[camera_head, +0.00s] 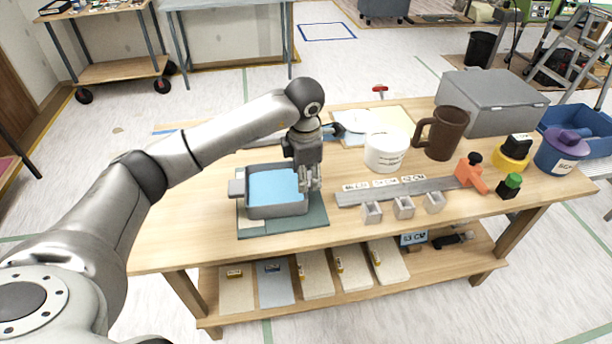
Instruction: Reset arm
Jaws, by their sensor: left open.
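My left arm comes in from the left and reaches over the wooden workbench (190,235). My left gripper (312,184) points down at the right edge of a grey tray (262,212) with a light blue inside. The jaws are open, and I see nothing held between them. I cannot tell whether the fingers touch the tray's wall. The tray sits on a dark green mat (285,232). My right gripper is not in view.
Right of the tray are a grey rail (395,190) with small grey holders, a white bucket (386,152), a brown mug (447,135), an orange tool (470,174) and a grey box (490,105). The bench's left part is bare. Boards (313,277) lie on the lower shelf.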

